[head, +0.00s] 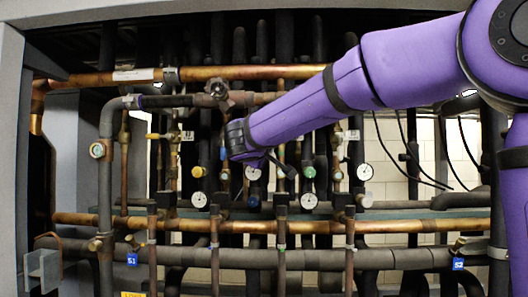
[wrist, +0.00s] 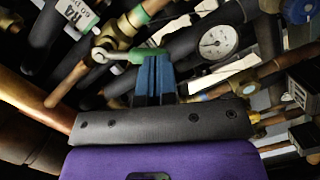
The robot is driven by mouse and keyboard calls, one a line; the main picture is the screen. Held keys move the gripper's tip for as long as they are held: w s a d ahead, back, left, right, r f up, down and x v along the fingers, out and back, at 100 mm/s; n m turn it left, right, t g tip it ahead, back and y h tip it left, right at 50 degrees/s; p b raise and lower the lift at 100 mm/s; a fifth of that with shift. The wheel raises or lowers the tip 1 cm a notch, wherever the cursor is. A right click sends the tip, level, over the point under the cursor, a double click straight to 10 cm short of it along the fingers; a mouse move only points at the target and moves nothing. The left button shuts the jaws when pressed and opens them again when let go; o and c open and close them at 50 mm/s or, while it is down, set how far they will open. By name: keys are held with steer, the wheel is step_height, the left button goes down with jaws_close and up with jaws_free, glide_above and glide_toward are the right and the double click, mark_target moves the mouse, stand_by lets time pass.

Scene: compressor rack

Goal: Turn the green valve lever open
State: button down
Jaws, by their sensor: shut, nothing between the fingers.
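The green valve lever (wrist: 148,54) shows in the wrist view, at the upper middle. It lies roughly level across the picture, with a pale ring-shaped end (wrist: 100,54) to the left, beside a brass valve body (wrist: 118,32). My gripper (wrist: 154,62) has its blue fingers together, with their tips at the lever's right part; I cannot tell whether they touch it. Nothing is held between them. In the head view my gripper (head: 278,165) is small and dark among the pipes at the centre, and I cannot make out the lever there.
A white gauge (wrist: 218,42) is right of the fingers in the wrist view. Copper pipes, black pipes and a tag (wrist: 72,14) crowd around. In the head view, a copper pipe (head: 235,73) runs above my gripper, and a green round cap (head: 309,172) and several gauges are close by.

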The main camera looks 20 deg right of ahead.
steer(key=shift+s+d+f+n+t+h, duration=0.2)
steer(key=shift+d+f+n, duration=0.2)
steer(key=shift+n, duration=0.55)
steer(key=shift+s+d+f+n+t+h, duration=0.2)
steer(key=shift+d+n, duration=0.3)
steer(key=shift+n, duration=0.45)
stand_by(3.5)
steer(key=shift+f, duration=0.1)
